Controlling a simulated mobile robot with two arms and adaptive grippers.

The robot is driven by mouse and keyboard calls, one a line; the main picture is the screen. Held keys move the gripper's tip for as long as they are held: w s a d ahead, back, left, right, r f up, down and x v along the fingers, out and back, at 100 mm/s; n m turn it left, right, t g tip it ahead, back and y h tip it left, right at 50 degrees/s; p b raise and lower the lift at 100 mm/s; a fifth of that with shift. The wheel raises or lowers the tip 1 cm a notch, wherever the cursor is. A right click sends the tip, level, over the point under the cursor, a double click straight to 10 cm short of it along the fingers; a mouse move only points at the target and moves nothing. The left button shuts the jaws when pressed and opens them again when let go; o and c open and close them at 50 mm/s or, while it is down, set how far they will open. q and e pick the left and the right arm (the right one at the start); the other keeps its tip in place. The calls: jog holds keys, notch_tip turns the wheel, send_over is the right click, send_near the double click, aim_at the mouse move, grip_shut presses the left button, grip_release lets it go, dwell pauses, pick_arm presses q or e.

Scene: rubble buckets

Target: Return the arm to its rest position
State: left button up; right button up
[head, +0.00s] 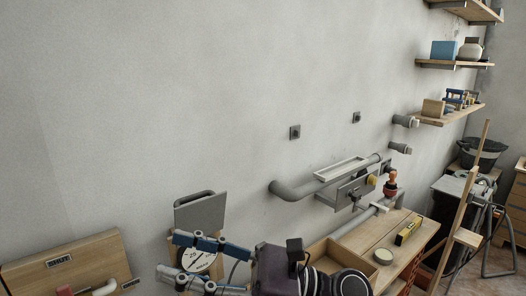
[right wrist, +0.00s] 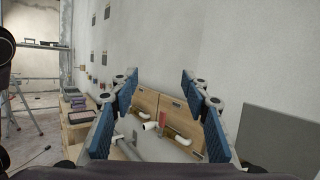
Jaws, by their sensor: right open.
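My right gripper (head: 172,256) is at the bottom of the head view, left of centre, with its blue-padded fingers pointing left. Its fingers are spread with nothing between them, in front of a round white dial and a grey panel (head: 201,212). The dark wrist of my right arm (head: 278,270) shows to the right of it. In the right wrist view the open gripper (right wrist: 158,80) frames a wooden board (right wrist: 180,120) with a white pipe piece and a red part, some way beyond the fingertips. My left gripper is in neither view.
A wooden board (head: 95,250) labelled SHUT is at lower left. Wall shelves (head: 455,65), a black bucket (head: 482,152) and a leaning plank stand at right. The upper-left wall is bare.

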jog(key=w+d+m+t+h, duration=0.55)
jog(key=d+m+t, duration=0.35)
jog(key=m, duration=0.5)
jog(key=w+d+m+t+h, duration=0.4)
jog(key=w+d+m+t, duration=0.2)
jog(key=m+t, duration=0.65)
jog(key=s+d+f+m+g+h, duration=0.1)
jog(key=d+f+m+g+h, duration=0.2)
jog(key=d+f+m+h, duration=0.55)
jog(key=d+f+m+g+h, duration=0.3)
jog(key=d+f+m, duration=0.2)
jog(key=f+m, duration=0.6)
jog(key=s+d+f+m+g, duration=0.35)
jog(key=s+f+g, duration=0.25)
jog(key=s+f, duration=0.7)
jog(key=s+f+m+g, duration=0.3)
jog(key=s+f+g, duration=0.4)
jog(key=s+f, duration=0.8)
jog(key=f, duration=2.1)
jog(key=s+d+f+g, duration=0.2)
jog(key=s+d+f, duration=0.1)
jog(key=s+f, duration=1.4)
jog(key=shift+s+d+b, duration=0.2)
jog(key=shift+s+b, duration=0.05)
jog(key=shift+b, duration=0.1)
